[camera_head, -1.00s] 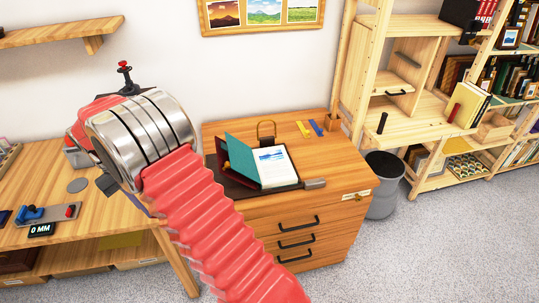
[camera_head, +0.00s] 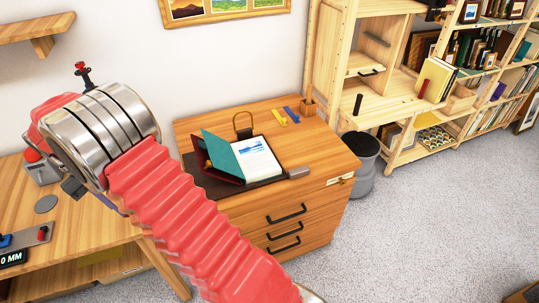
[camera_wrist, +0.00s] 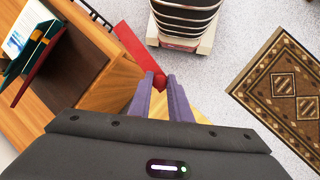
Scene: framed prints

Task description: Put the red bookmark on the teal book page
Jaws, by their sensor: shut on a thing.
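The open book lies on a dark mat on top of the wooden drawer cabinet. In the head view its teal page (camera_head: 221,155) stands tilted up, beside a white page (camera_head: 258,158) with a blue picture. In the wrist view the teal page (camera_wrist: 38,44) is at the upper left, seen at a steep angle. My gripper (camera_wrist: 160,83) has purple fingers and is shut on the end of the red bookmark (camera_wrist: 139,48), a flat strip pointing up and left. The bookmark is apart from the book in that view. The head view does not show my fingers or the bookmark.
The wooden cabinet (camera_head: 300,206) has several black-handled drawers. A patterned rug (camera_wrist: 290,85) lies on the floor.

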